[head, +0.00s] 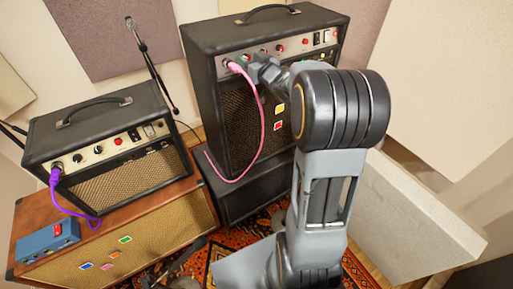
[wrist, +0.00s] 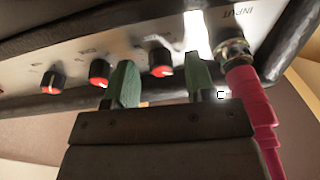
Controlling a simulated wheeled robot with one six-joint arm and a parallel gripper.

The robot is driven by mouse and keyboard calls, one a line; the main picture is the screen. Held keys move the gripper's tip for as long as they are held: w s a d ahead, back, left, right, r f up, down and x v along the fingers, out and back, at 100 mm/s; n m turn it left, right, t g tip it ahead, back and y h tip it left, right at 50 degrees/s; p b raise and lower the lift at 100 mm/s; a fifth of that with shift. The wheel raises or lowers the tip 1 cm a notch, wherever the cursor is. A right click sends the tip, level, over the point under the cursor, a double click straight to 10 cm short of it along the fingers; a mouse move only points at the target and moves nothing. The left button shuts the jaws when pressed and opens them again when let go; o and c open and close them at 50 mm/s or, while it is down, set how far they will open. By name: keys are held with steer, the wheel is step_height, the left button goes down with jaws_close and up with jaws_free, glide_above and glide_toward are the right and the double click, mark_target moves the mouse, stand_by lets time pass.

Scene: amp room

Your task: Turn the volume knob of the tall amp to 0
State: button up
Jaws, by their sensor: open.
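The tall amp (head: 225,95) is black with a pale control panel (head: 315,40) across its upper front. In the wrist view, red-faced black knobs sit in a row on the panel. The knob nearest the input jack (wrist: 161,62) lies between my two green fingertips in the picture, with a gap on each side. The second knob (wrist: 100,72) is just left of the left finger, and the third (wrist: 53,83) is farther left. Knob labels are too blurred to read. My gripper (wrist: 160,78) is open and empty, close to the panel; it partly hides the panel in the head view (head: 262,68).
A pink cable (wrist: 255,105) plugs into the input jack (wrist: 235,50), close right of my right finger. A smaller amp (head: 110,140) with a purple cable (head: 60,200) stands on a brown cabinet (head: 200,210) at left, beside a blue box (head: 48,238). A microphone stand (head: 155,70) rises behind.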

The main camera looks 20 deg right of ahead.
steer(key=m, duration=0.2)
steer(key=shift+s+a+r+m+h+p, duration=0.1)
steer(key=shift+s+r+m+h+p, duration=0.15)
steer(key=shift+m+h+p, duration=0.15)
steer(key=s+d+b, duration=0.1)
steer(key=s+b, duration=0.2)
steer(key=s, duration=1)
steer(key=s+a+f+g+h, duration=0.2)
steer(key=s+a+f+g, duration=0.9)
steer(key=s, duration=0.3)
steer(key=shift+s+a+f+n+g+b, duration=0.15)
steer(key=shift+a+f+n+g+b, duration=0.15)
steer(key=shift+f+n+g+b, duration=0.45)
steer(key=shift+r+m+p, duration=0.15)
steer(key=shift+m+p, duration=0.15)
steer(key=shift+m, duration=0.05)
